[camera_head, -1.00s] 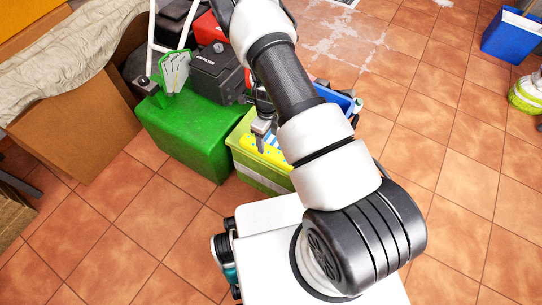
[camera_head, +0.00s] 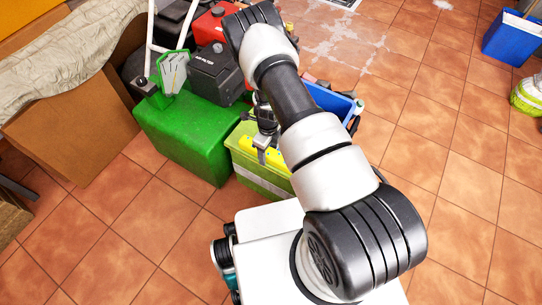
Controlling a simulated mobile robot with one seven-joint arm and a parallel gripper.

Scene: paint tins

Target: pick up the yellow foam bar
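A yellow thing, which looks like the yellow foam bar (camera_head: 275,158), lies at the top of a yellow-green box (camera_head: 262,179) near the middle of the head view. My gripper (camera_head: 262,155) points down over it, and its fingers hide part of the yellow surface. I cannot tell whether the fingers touch the bar or how far apart they are. My arm hides the right side of the box and whatever lies there.
A green box (camera_head: 188,135) stands just left of the yellow-green box, with a black case (camera_head: 217,72) behind it. A blue bin (camera_head: 330,99) is behind my arm. A cardboard box (camera_head: 75,124) stands at the left. The tiled floor at right is largely clear.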

